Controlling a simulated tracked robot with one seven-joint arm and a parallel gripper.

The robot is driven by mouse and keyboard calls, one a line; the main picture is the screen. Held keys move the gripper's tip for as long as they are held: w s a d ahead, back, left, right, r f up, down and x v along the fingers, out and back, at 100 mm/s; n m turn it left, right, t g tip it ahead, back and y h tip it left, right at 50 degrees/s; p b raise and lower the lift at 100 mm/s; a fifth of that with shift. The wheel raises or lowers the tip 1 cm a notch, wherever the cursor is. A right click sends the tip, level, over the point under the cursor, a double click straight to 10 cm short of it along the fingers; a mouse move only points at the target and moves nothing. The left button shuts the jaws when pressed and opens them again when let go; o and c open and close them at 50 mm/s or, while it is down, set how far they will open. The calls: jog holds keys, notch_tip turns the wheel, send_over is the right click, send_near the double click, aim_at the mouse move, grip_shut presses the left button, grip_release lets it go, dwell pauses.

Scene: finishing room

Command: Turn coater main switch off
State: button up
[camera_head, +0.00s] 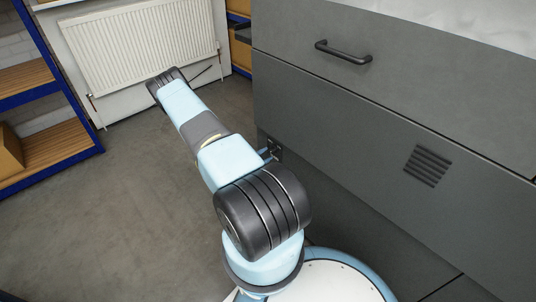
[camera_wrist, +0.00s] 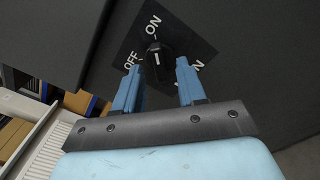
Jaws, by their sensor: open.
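The coater main switch is a black rotary knob (camera_wrist: 155,53) with a short white mark, on a black label plate (camera_wrist: 178,38) on a dark panel. In the wrist view, "ON" is printed above the knob and "OFF" to its left. More lettering at the right is partly hidden by a finger; only its end shows. My gripper (camera_wrist: 157,67) is open, with one blue finger on each side just below the knob. I cannot tell whether either finger touches it. In the head view, the plate (camera_head: 275,147) shows small on the grey cabinet, partly hidden behind my arm.
The grey cabinet (camera_head: 400,110) fills the right side, with a black handle (camera_head: 343,52) and a slotted vent (camera_head: 428,166). A white radiator (camera_head: 140,45) is on the back wall. A blue-framed shelf (camera_head: 50,95) stands left. The floor (camera_head: 110,200) between is clear.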

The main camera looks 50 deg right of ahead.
jog(key=shift+s+d, duration=0.1)
jog(key=shift+d, duration=0.8)
grip_shut()
jog(key=shift+d, duration=0.2)
jog(key=shift+a, duration=0.15)
